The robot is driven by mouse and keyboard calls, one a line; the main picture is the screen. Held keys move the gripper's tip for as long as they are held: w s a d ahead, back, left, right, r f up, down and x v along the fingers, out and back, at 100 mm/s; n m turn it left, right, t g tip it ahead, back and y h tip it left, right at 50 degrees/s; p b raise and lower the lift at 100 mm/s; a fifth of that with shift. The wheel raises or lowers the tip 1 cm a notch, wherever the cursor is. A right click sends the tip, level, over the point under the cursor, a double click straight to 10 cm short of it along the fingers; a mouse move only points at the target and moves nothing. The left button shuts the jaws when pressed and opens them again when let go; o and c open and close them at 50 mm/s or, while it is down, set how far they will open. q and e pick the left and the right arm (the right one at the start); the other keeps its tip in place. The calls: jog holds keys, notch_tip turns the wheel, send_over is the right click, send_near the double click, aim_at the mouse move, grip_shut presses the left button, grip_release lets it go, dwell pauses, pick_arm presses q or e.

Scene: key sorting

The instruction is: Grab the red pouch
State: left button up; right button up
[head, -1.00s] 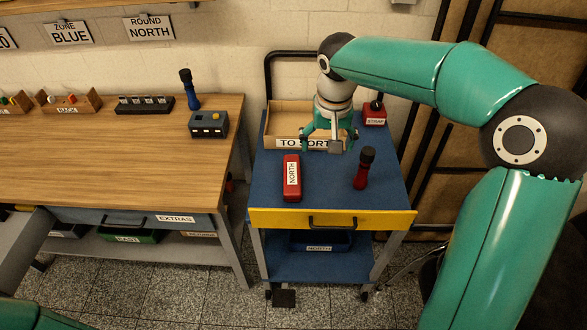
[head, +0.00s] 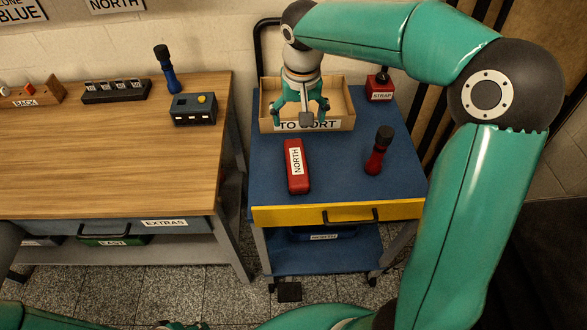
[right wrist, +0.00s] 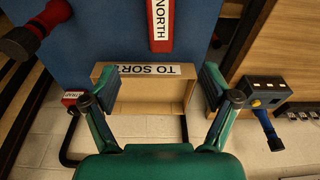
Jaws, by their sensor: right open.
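The red pouch (head: 304,184) with a white NORTH label lies flat on the blue cart top (head: 340,165), in front of the TO SORT tray. It also shows at the top of the right wrist view (right wrist: 160,47), partly cut off. My right gripper (head: 302,108) is open and empty, pointing down over the TO SORT tray, behind the pouch and apart from it. In the right wrist view its two spread fingers (right wrist: 160,86) frame the tray.
The cardboard tray (head: 345,125) looks empty. A red flashlight (head: 378,152) stands right of the pouch; a red STRAP box (head: 380,90) sits at the back right. The wooden bench (head: 120,160) is left, with a blue flashlight (head: 168,75). The cart top around the pouch is clear.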

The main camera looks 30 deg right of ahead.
notch_tip(320, 180, down, 4)
jog(key=r+b, duration=0.1)
jog(key=b, duration=0.2)
send_near(296, 161)
jog(key=f, duration=0.4)
jog(key=d+f, duration=0.1)
jog(key=shift+w+f, duration=0.35)
jog(key=shift+f, duration=0.05)
jog(key=shift+w+a+f, duration=0.1)
jog(key=shift+w+f, duration=0.05)
jog(key=shift+f, duration=0.75)
jog(key=shift+w+d+f, duration=0.1)
jog(key=shift+w+f, duration=0.1)
jog(key=shift+f, duration=0.65)
jog(key=shift+w+a+f, duration=0.1)
jog(key=shift+w+f, duration=0.05)
jog(key=shift+f, duration=0.75)
jog(key=c, duration=1.4)
jog(key=shift+r, duration=0.1)
